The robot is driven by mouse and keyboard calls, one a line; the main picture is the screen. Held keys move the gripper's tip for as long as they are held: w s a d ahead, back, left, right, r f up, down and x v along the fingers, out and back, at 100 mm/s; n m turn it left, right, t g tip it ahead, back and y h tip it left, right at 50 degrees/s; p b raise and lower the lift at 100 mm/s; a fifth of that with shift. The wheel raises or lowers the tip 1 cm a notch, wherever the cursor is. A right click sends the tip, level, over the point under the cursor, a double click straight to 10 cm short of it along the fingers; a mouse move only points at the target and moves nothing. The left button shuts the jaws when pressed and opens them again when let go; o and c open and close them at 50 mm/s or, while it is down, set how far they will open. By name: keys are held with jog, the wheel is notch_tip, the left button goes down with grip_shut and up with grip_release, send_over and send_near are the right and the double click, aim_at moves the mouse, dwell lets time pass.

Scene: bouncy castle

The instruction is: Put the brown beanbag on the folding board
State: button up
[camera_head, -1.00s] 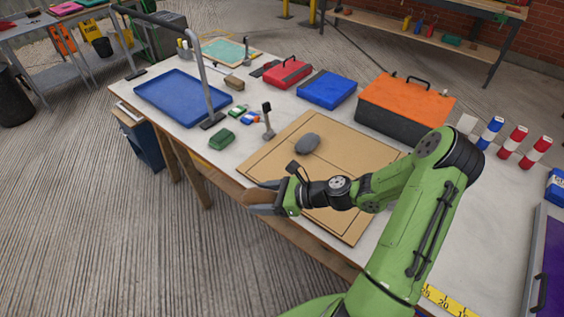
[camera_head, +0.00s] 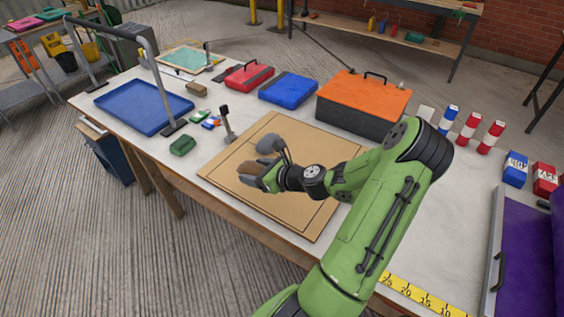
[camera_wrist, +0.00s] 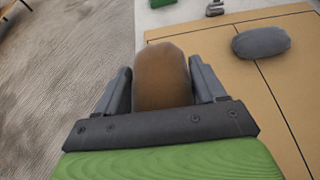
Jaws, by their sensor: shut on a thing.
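My gripper (camera_head: 252,176) is shut on the brown beanbag (camera_wrist: 162,78), which sits between its two fingers in the wrist view. In the head view the beanbag (camera_head: 247,179) is mostly hidden by the fingers. The folding board (camera_head: 290,205) is a tan sheet with dark lines lying on the table; it also shows in the wrist view (camera_wrist: 220,62). The gripper and beanbag appear over the left part of the board in the head view. I cannot tell the height of the gap. A grey beanbag (camera_wrist: 262,42) lies on the board ahead and right of the gripper.
A grey-headed upright tool (camera_head: 226,122) and a green beanbag (camera_head: 183,145) stand left of the board. An orange-topped toolbox (camera_head: 365,95) stands behind it. A blue tray (camera_head: 145,104) lies further left. A yellow measuring tape (camera_head: 420,297) runs along the front right.

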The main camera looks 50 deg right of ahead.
jog(key=s+d+r+m+h, duration=0.1)
jog(key=s+d+m+h, duration=0.3)
jog(key=s+d, duration=0.2)
jog(key=d, duration=0.2)
jog(key=shift+d+h+b, duration=0.3)
jog(key=shift+d+h, duration=0.1)
jog(key=f+b, duration=0.1)
jog(key=f, duration=0.2)
jog(key=f+b, duration=0.2)
jog(key=f, duration=0.1)
jog(key=f+b, duration=0.2)
jog(key=f, duration=0.2)
jog(key=shift+s+d+f, duration=0.1)
jog(key=shift+d, duration=0.15)
jog(key=o, duration=1.4)
